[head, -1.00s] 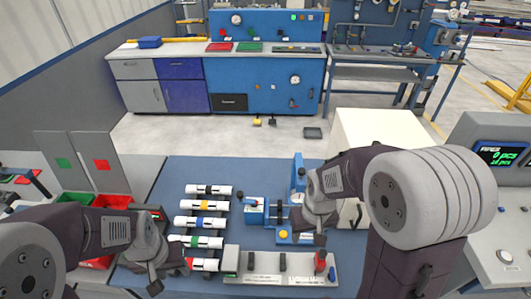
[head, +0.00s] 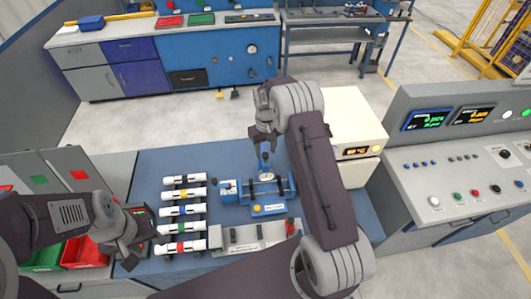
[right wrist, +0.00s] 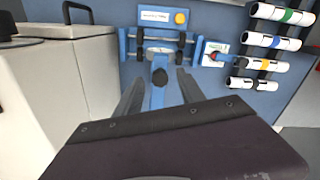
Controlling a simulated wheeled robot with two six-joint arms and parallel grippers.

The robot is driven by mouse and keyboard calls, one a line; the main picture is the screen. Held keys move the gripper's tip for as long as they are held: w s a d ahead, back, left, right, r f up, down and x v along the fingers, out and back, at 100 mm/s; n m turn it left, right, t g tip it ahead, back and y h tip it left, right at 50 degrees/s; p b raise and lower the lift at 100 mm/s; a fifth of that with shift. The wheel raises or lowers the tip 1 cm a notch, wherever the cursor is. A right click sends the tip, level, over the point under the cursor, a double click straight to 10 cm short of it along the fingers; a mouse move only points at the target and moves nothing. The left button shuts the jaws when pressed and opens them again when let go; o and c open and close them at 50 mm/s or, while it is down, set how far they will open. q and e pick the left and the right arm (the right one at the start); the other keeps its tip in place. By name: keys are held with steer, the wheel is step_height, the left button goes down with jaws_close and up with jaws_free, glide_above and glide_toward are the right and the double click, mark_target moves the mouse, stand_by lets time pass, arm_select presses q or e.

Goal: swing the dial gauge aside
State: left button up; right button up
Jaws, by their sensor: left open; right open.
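The dial gauge (head: 267,175) has a pale round face and a blue upright arm, and stands at the back of the blue fixture (head: 230,195) on the blue bench. My right gripper (head: 266,142) is open just above and behind it, pointing down. In the right wrist view, the gauge's blue arm with a dark round knob (right wrist: 159,77) lies between the two open fingers (right wrist: 160,88); I cannot tell if they touch it. My left gripper (head: 128,262) is open and empty, low at the left, beside the red bin.
Several banded white pipes (head: 180,210) lie on a rack left of the fixture. A grey switch panel (head: 245,238) stands in front. A cream box (head: 352,120) is close at the right. Red (head: 85,252) and green bins sit at the left.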

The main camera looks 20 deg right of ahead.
mark_target(266, 155)
step_height(266, 155, down, 4)
steer(key=shift+w+d+p, duration=0.1)
steer(key=shift+p, duration=0.4)
steer(key=shift+r, duration=0.1)
jaws_close()
stand_by(1.0)
